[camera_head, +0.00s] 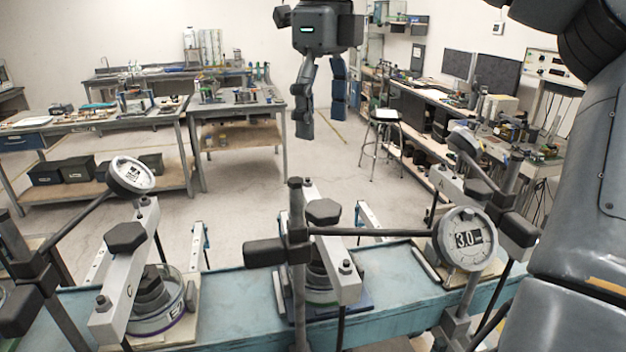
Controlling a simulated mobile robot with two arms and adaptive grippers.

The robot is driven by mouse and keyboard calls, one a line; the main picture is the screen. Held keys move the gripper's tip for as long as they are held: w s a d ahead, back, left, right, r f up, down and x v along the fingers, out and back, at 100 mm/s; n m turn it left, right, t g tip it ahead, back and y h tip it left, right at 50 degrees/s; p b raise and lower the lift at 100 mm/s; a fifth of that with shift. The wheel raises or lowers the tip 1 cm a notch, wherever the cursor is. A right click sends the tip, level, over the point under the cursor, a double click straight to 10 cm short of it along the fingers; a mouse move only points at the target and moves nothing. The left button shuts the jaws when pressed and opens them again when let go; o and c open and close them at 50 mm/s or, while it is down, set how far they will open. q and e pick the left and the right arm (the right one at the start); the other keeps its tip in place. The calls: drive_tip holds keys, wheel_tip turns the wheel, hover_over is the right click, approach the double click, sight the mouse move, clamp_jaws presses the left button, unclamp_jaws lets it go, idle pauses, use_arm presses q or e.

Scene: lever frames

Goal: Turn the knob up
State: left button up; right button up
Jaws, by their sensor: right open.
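Several black hexagonal knobs sit on pale lever bars over the blue bench. One knob (323,211) is at the middle, and another knob (125,237) is at the left on the bar marked C. I cannot tell which knob the task means. A round gauge (465,239) reading 3.0 stands at the right on a dark rod. My right gripper (322,123) hangs at the top centre, fingers pointing down, open and empty. It appears above and apart from the middle knob in the picture. My left gripper is not in view.
A second round gauge (131,175) stands at the left on a slanted rod. Dark posts and clamps crowd the blue bench (225,300). Behind lie open floor, a stool (384,116) and cluttered workbenches. My arm fills the right edge.

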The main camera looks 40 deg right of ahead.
sight(324, 207)
drive_tip(key=f+p, duration=0.3)
drive_tip(key=f, duration=0.9)
drive_tip(key=shift+s, duration=0.2)
drive_tip(key=shift+f, duration=0.8)
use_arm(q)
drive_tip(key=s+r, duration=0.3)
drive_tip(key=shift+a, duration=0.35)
use_arm(e)
drive_tip(key=c, duration=1.2)
